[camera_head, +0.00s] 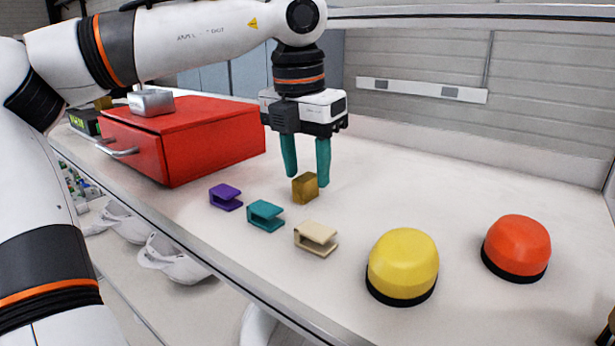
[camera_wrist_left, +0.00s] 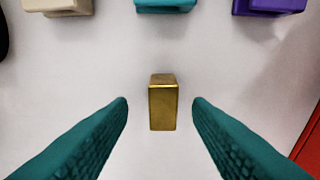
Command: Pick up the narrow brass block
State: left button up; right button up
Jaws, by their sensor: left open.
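The narrow brass block (camera_head: 305,188) stands on the white table near the middle of the head view. In the left wrist view the brass block (camera_wrist_left: 162,103) lies centred between the fingertips, with clear space on both sides. My left gripper (camera_head: 308,182) is open, its teal fingers pointing down at the block. In the left wrist view the left gripper (camera_wrist_left: 160,101) has a finger on each side and nothing held. I cannot tell from these views how far the fingertips are above the table. My right gripper is not in view.
Purple (camera_head: 226,197), teal (camera_head: 265,215) and beige (camera_head: 316,238) clips lie in front of the block. A yellow helmet shell (camera_head: 403,265) and a red-orange one (camera_head: 516,247) stand to the right. A red drawer box (camera_head: 190,137) stands at left. The table behind the shells is clear.

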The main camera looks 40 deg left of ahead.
pick_arm(q)
jog(key=shift+w+a+f, duration=0.1)
jog(key=shift+a+f, duration=0.05)
jog(key=shift+f, duration=0.5)
jog(key=shift+w+a+f, duration=0.1)
jog(key=shift+f, duration=0.55)
jog(key=shift+s+d+r, duration=0.1)
jog(key=shift+d, duration=0.1)
jog(key=c, duration=0.5)
grip_shut()
jog(key=shift+a, duration=0.1)
jog(key=shift+r, duration=0.1)
